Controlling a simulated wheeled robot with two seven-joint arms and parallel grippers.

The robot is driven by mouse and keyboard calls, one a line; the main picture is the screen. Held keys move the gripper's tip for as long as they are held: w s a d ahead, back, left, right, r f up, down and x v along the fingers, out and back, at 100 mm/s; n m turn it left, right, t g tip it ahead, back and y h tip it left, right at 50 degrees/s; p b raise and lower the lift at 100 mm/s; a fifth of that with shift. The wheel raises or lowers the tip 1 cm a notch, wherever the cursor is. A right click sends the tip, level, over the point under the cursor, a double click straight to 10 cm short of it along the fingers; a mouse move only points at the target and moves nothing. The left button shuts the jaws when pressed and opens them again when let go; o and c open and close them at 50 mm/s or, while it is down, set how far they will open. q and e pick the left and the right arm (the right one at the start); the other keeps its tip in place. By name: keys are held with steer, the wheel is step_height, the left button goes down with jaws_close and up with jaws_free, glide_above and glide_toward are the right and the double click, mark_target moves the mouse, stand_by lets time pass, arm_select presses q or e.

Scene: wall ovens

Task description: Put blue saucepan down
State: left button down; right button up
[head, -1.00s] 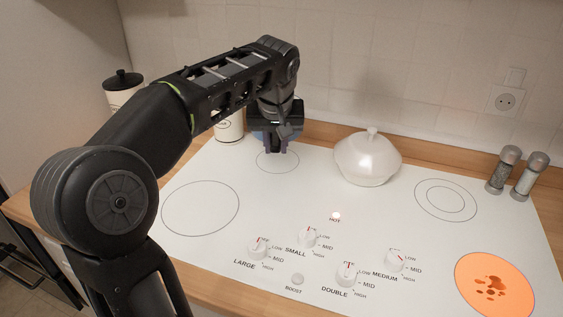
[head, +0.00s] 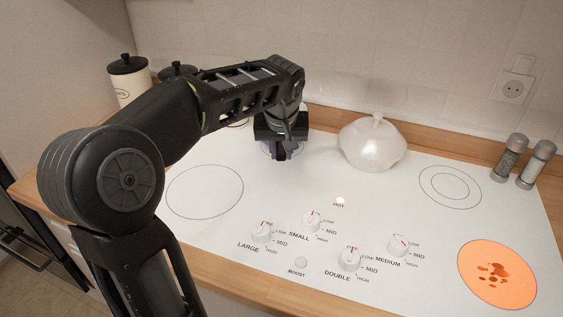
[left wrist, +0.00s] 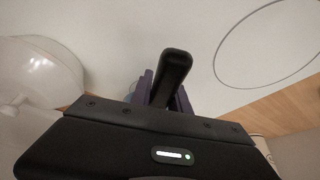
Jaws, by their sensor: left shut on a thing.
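My left gripper (head: 281,152) is over the small burner at the back of the hob, left of the white lidded pot. In the left wrist view its fingers (left wrist: 163,96) are shut on a black handle (left wrist: 176,66), which I take to be the blue saucepan's. The saucepan's body is almost wholly hidden by my gripper and wrist. I cannot tell whether it touches the hob. My right gripper is not in view.
The white lidded pot (head: 372,146) stands close to the right of my gripper. The large left burner (head: 205,192) is empty. The front right burner (head: 497,273) glows orange with brown stains. Two shakers (head: 524,161) stand back right; control knobs (head: 349,259) line the front.

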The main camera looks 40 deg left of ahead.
mark_target(281, 149)
arm_select(q)
steer(key=shift+f, duration=1.85)
steer(key=c, duration=1.3)
jaws_free()
steer(key=shift+o, duration=0.2)
steer(key=v, duration=1.2)
